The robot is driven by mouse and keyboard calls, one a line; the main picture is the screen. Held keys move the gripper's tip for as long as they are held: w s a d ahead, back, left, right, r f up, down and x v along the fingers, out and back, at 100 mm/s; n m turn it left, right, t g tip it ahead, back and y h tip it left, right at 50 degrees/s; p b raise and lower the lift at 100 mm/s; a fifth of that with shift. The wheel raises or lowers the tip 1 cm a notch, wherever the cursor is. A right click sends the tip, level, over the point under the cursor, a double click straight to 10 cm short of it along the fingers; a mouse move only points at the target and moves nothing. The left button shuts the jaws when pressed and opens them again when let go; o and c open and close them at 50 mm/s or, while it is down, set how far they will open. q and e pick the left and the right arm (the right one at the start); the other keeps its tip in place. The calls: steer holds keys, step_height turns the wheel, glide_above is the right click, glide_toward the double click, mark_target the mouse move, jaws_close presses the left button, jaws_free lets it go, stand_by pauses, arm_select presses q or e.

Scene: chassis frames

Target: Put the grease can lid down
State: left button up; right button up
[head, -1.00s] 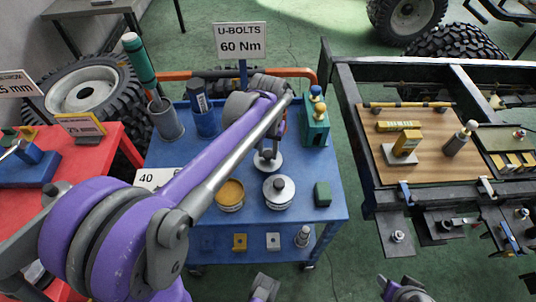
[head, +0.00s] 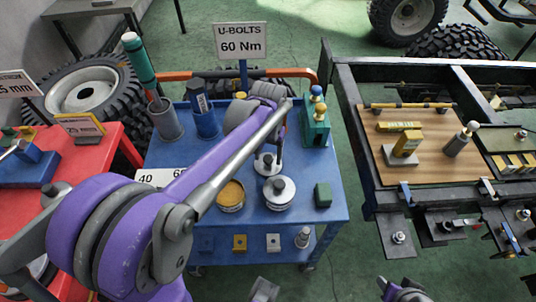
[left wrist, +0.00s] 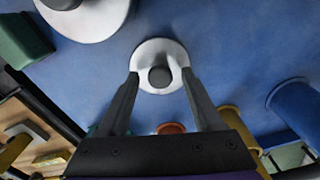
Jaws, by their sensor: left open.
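The grease can lid, a pale disc with a dark knob (head: 267,168), lies on the blue cart top behind the cans. In the left wrist view the lid (left wrist: 160,55) lies flat, its knob between my fingertips. My left gripper (left wrist: 160,82) is open, with a finger on each side of the knob. In the head view my left gripper (head: 271,152) is low over the lid and partly hides it. An open can with yellow-brown grease (head: 230,193) stands in front to the left.
A can with a silver lid (head: 279,193) stands close in front of the lid. A green block (head: 323,195) is to the right and a teal holder (head: 315,130) behind right. A blue bottle (head: 202,115) and a grey cup (head: 166,122) stand behind left.

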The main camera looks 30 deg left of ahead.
mark_target(268, 159)
arm_select(q)
step_height(268, 159, up, 12)
steer(key=p, duration=0.1)
steer(key=shift+p, duration=0.3)
steer(key=shift+r, duration=0.1)
stand_by(0.3)
steer(key=s+d+f+m+t+p, duration=0.1)
steer(key=s+d+t+p, duration=0.1)
steer(key=s, duration=0.5)
steer(key=s+d+f+m+t+p, duration=0.1)
steer(key=s+d+f+t+p, duration=0.1)
steer(key=s, duration=0.6)
steer(key=d+t+p, duration=0.1)
steer(key=d+p, duration=0.1)
steer(key=p, duration=0.1)
steer(key=shift+s+d+f+m, duration=0.2)
steer(key=shift+d+m, duration=0.1)
steer(key=shift+d, duration=0.1)
